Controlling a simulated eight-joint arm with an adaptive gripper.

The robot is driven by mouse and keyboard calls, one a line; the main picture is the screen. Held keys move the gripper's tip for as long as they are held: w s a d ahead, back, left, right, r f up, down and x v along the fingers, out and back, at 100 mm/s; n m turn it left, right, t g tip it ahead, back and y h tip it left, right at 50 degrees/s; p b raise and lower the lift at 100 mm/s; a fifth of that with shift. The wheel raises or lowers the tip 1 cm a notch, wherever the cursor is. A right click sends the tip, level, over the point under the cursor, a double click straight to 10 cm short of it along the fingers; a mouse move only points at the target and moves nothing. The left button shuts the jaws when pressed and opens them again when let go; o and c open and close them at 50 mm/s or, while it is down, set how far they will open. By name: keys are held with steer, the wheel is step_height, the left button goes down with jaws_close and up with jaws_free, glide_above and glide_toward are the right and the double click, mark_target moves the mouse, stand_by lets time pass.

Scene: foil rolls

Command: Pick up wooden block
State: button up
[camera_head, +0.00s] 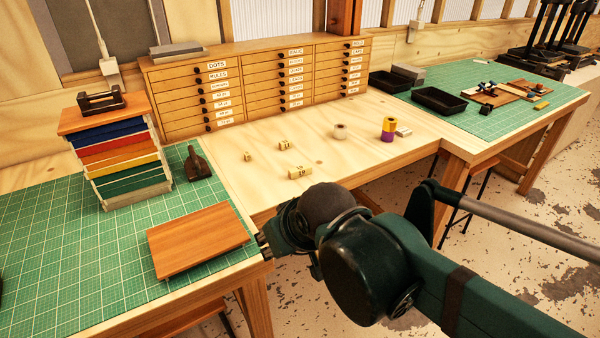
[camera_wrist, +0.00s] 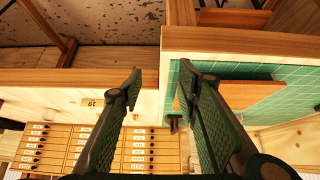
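Several small pale wooden blocks with dark markings lie on the bare plywood middle of the bench: a front one (camera_head: 300,173), one behind it (camera_head: 285,145) and a smaller one (camera_head: 248,156) to the left. In the wrist view, which looks upside down, a numbered block (camera_wrist: 92,104) lies beyond and left of the left finger. My gripper (camera_head: 264,244) is near the bench's front edge, right of the wooden board; it also shows in the wrist view (camera_wrist: 160,75) with its fingers apart and nothing between them. The head view hides part of the fingers behind my wrist.
A wooden board (camera_head: 197,240) lies on the left green mat (camera_head: 60,260), with a dark scoop-like tool (camera_head: 197,163) and a stacked rack (camera_head: 120,155) behind. A pale roll (camera_head: 340,131) and yellow-purple rolls (camera_head: 388,129) stand right of the blocks. Labelled drawers (camera_head: 255,85) close off the back.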

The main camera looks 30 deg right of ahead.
steer(key=shift+w+r, duration=0.1)
steer(key=w+d+r+m+g+p, duration=0.2)
steer(key=w+d+r+m+p, duration=0.2)
steer(key=w+r+m+p, duration=0.25)
steer(key=m+g+p, duration=0.5)
steer(key=m+p, duration=0.7)
steer(key=p, duration=0.6)
glide_above(301, 167)
steer(key=a, duration=0.1)
steer(key=f, duration=0.2)
steer(key=shift+s+a+f+n, duration=0.1)
steer(key=shift+s+f+n, duration=0.15)
steer(key=shift+f, duration=0.15)
steer(key=shift+w+d+f+m+p, duration=0.25)
steer(key=shift+d+f+m+p, duration=0.2)
steer(key=shift+d+f, duration=0.25)
steer(key=shift+f, duration=0.15)
steer(key=shift+f, duration=1.2)
